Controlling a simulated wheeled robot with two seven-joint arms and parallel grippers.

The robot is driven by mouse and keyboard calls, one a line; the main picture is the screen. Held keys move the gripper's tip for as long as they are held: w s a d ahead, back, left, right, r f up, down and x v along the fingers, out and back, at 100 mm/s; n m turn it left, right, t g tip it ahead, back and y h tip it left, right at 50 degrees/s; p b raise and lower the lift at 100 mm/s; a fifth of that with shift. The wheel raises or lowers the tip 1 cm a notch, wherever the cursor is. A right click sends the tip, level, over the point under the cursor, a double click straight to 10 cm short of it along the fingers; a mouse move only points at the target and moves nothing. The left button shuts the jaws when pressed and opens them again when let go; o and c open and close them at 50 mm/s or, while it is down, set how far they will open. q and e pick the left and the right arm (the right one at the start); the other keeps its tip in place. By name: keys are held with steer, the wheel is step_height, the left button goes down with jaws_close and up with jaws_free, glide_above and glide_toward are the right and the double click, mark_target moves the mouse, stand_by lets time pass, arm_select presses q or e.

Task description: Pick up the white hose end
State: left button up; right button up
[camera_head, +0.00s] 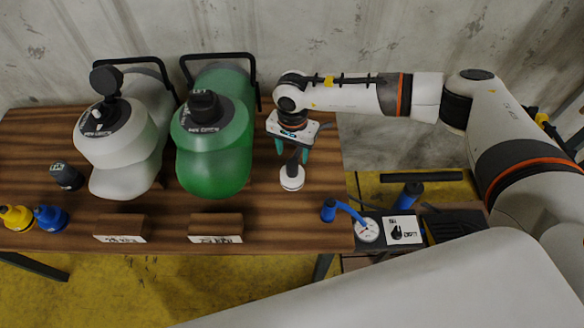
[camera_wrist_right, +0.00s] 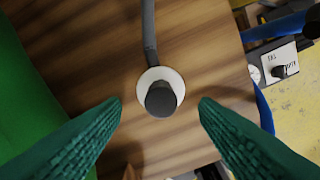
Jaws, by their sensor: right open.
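The white hose end (camera_head: 291,178) stands on the wooden table near its right side. It has a white round flange and a dark grey stub, with a grey hose running off behind it. My right gripper (camera_head: 292,156) hangs just above it, pointing down. In the right wrist view the hose end (camera_wrist_right: 161,73) sits between the two green fingers of the right gripper (camera_wrist_right: 160,106). The fingers are apart, with a gap on each side of the hose end. My left gripper is not in view.
Two wooden label blocks stand along the front edge. A pump box with a gauge (camera_head: 367,230) and a blue hose is at the right.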

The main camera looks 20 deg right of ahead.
mark_target(292, 162)
steer(key=shift+s+a+f+p, duration=0.1)
steer(key=shift+f+p, duration=0.05)
steer(key=shift+f, duration=1.4)
steer(key=shift+s+f+p, duration=0.1)
steer(key=shift+f+p, duration=0.05)
steer(key=shift+f, duration=1.4)
steer(key=c, duration=1.1)
steer(key=shift+r, duration=0.1)
